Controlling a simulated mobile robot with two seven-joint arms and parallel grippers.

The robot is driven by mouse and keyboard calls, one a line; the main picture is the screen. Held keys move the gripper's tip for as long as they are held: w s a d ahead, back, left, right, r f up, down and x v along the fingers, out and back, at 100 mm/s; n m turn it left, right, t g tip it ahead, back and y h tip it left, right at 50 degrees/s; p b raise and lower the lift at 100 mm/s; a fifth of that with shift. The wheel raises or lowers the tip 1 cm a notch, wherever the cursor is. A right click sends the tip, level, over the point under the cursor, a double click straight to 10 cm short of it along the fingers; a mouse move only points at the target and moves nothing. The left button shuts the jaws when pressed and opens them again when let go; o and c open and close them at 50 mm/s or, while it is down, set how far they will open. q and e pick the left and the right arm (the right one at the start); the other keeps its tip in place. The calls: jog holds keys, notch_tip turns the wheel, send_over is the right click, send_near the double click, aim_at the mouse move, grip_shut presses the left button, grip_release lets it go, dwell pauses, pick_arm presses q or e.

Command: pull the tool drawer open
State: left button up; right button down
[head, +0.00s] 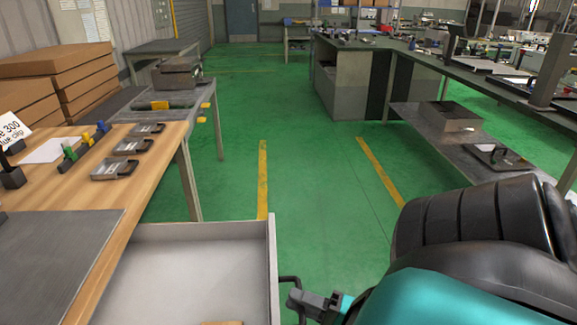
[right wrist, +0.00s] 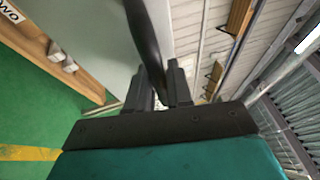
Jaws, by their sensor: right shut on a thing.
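The tool drawer (head: 190,262) is a light grey box that stands pulled out from under the wooden-topped table (head: 120,190), its inside largely visible. Its dark bar handle (head: 288,279) sticks out from the drawer's right-hand front panel. My right gripper (head: 296,298) is at the handle. In the right wrist view, the fingers of my right gripper (right wrist: 159,90) are shut on the black handle bar (right wrist: 145,35), which runs up between them. The drawer's near end is cut off by the picture edge. My left gripper is not in view.
An orange object (head: 222,323) shows at the bottom edge inside the drawer. The table carries a grey mat (head: 50,255), dark grey parts (head: 115,168) and coloured clips. Green floor (head: 310,190) with yellow lines is clear ahead. A long dark bench (head: 480,85) stands on the right.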

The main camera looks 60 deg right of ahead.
dwell(0.3)
jog(key=c, duration=1.1)
grip_release()
jog(key=b+v, duration=0.1)
jog(key=v, duration=1.2)
jog(key=shift+b, duration=0.4)
jog(key=shift+s, duration=0.1)
